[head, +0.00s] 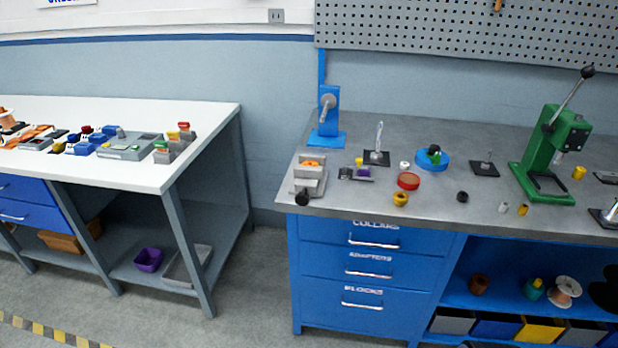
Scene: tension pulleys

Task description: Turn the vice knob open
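A small grey vice (312,184) stands at the front left corner of the grey bench top. Its dark round knob (302,198) faces the front edge of the bench. An orange piece (312,163) shows at the vice's jaws; I cannot tell how tightly it sits there. How far the jaws are apart is too small to tell. My gripper is not in view.
A blue stand (328,122) is behind the vice. A purple block (364,171), a red disc (408,181) and a yellow ring (401,198) lie to its right. A green press (550,150) stands farther right. Floor (250,290) is open between the benches.

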